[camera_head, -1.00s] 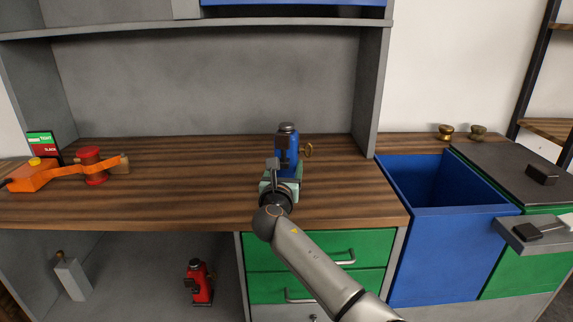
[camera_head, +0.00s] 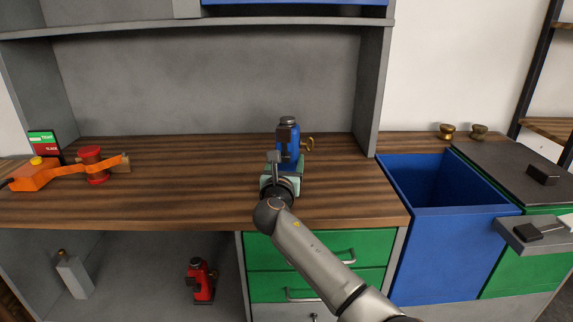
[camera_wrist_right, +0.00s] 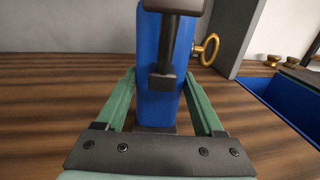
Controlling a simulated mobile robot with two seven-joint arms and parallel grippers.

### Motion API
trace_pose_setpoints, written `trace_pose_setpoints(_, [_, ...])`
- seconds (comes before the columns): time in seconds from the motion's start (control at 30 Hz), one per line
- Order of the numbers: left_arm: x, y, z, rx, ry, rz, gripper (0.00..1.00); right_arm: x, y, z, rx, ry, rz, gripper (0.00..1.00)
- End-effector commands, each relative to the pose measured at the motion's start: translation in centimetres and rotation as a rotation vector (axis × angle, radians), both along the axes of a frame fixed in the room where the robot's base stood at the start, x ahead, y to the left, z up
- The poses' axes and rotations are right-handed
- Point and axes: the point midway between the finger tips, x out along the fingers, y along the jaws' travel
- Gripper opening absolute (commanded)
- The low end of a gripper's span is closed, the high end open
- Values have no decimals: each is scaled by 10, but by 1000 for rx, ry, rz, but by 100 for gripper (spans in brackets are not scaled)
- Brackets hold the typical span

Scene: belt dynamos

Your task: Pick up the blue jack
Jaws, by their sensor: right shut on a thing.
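The blue jack (camera_head: 288,145) stands upright above the right part of the wooden worktop, with a dark top cap and a brass ring at its right side. My right gripper (camera_head: 282,178) is shut on its body. In the right wrist view the blue jack (camera_wrist_right: 157,60) sits between the two green fingers of my right gripper (camera_wrist_right: 162,85), with a dark rod in front of it. The jack's foot is hidden behind the gripper in the head view, so any gap to the worktop is hard to tell. My left gripper is not in view.
A red jack (camera_head: 200,281) stands in the open bay below. An orange strap device with a red spool (camera_head: 92,165) lies at the worktop's left. An open blue bin (camera_head: 450,245) stands at right. The worktop's middle (camera_head: 200,175) is clear.

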Motion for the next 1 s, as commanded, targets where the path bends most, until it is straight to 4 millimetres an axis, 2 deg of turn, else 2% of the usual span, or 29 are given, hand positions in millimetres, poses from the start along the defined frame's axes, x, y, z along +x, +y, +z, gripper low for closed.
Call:
trace_pose_setpoints(0.03, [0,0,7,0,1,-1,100,0,2,24,0,-21,4,0])
trace_pose_setpoints(0.07, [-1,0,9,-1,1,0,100,0,2,30,1,-21,5,0])
trace_pose_setpoints(0.23, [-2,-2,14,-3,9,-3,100,-17,3,46,3,-19,7,0])
trace_pose_setpoints(0.5, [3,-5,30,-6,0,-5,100,-55,3,88,4,-21,7,0])
trace_pose_setpoints(0.8, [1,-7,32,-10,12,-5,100,-103,4,106,3,-19,6,0])
trace_pose_setpoints(1.0, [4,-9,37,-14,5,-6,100,-126,4,115,2,-19,4,0])
